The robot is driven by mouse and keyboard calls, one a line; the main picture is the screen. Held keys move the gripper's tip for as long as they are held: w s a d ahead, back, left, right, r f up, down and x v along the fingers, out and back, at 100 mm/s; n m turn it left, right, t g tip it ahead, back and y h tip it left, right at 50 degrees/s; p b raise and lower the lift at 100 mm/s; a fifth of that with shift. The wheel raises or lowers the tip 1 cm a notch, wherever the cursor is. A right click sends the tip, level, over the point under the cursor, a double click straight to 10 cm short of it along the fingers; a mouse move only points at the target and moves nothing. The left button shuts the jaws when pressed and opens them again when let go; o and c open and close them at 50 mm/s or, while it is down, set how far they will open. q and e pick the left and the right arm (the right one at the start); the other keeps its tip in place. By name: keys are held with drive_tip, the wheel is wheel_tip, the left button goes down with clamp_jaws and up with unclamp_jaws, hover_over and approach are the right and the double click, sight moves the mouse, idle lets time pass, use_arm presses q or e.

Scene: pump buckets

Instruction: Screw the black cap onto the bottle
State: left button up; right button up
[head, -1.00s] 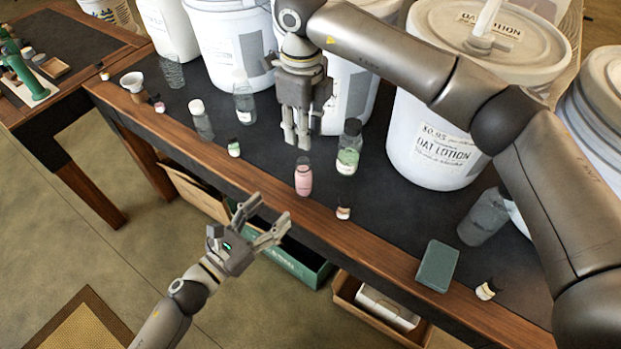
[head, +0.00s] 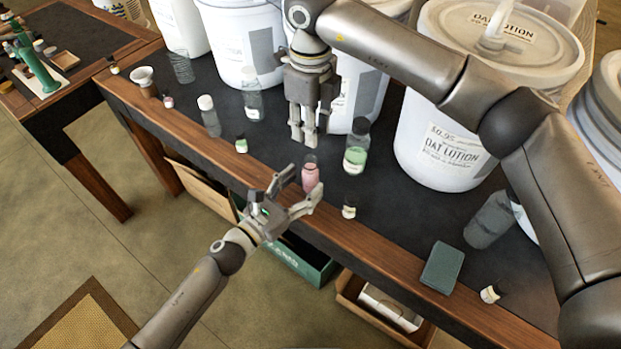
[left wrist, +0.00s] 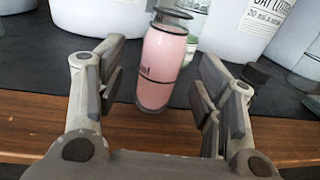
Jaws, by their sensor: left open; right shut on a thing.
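A small bottle of pink liquid (head: 310,179) stands upright near the table's front edge, with a dark rim at its top. In the left wrist view the pink bottle (left wrist: 162,65) shows between and just beyond my left fingers, apart from both. My left gripper (head: 301,185) is open and empty, in front of the bottle; its fingers also show in the left wrist view (left wrist: 160,100). My right gripper (head: 310,140) is shut above and behind the bottle, fingers pointing down. The black cap between its fingertips is too small and hidden to make out clearly.
A bottle of green liquid (head: 356,148) stands behind and right of the pink one. A small dark-capped jar (head: 348,208) is close to its right. Large white buckets (head: 440,140) line the back. A green box (head: 441,267) lies farther right.

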sight(304, 183)
use_arm(q)
drive_tip(key=shift+x, duration=1.75)
drive_tip(key=shift+c, duration=0.4)
clamp_jaws()
